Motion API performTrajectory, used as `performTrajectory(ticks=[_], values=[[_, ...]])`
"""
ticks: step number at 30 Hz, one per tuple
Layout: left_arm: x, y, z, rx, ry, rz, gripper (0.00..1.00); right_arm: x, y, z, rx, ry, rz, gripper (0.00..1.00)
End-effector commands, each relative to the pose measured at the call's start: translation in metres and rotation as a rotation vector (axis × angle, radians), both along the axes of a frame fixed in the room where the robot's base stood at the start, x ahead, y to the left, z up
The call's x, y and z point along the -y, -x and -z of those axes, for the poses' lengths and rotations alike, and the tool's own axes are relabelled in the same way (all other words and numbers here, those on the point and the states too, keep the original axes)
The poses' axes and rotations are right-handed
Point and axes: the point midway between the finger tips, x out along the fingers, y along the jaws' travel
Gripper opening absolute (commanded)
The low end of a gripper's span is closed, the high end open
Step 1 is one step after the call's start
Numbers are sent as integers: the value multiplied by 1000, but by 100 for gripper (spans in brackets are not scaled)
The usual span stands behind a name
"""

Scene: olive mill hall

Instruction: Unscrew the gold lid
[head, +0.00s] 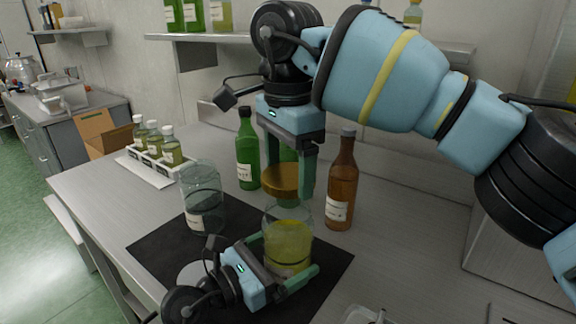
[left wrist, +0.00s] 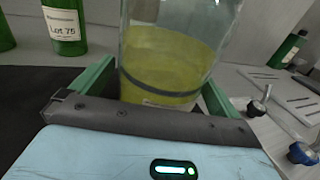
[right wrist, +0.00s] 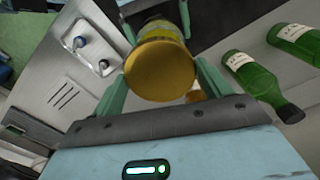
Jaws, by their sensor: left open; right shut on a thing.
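The gold lid (head: 281,180) is between the fingers of my right gripper (head: 292,180), which is shut on it from above. It also shows in the right wrist view (right wrist: 160,70). Directly below stands an upright glass jar (head: 288,240) of yellow oil, on the dark mat (head: 162,249).
A clear jar (head: 203,200) stands left on the mat, near a grey disc (head: 195,273). A green bottle (head: 247,155) and a brown bottle (head: 341,185) stand close behind. A white rack (head: 150,168) of small bottles is at the back left. The counter right of the mat is mostly clear.

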Motion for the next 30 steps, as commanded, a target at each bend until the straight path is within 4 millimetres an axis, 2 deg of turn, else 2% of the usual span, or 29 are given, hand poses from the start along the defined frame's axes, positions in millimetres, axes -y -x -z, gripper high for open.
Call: performTrajectory(ticks=[5, 18, 24, 30], values=[[-14, 9, 1, 0, -4, -2, 100, 0, 0, 1, -1, 0, 0, 49], [-79, 59, 2, -2, -4, 0, 100, 0, -2, 14, -12, 0, 0, 49], [-93, 70, 1, -1, -2, -1, 100, 0, -2, 18, -15, 0, 0, 49], [-96, 72, 0, -1, 0, 0, 100, 0, -2, 18, -15, 0, 0, 49]])
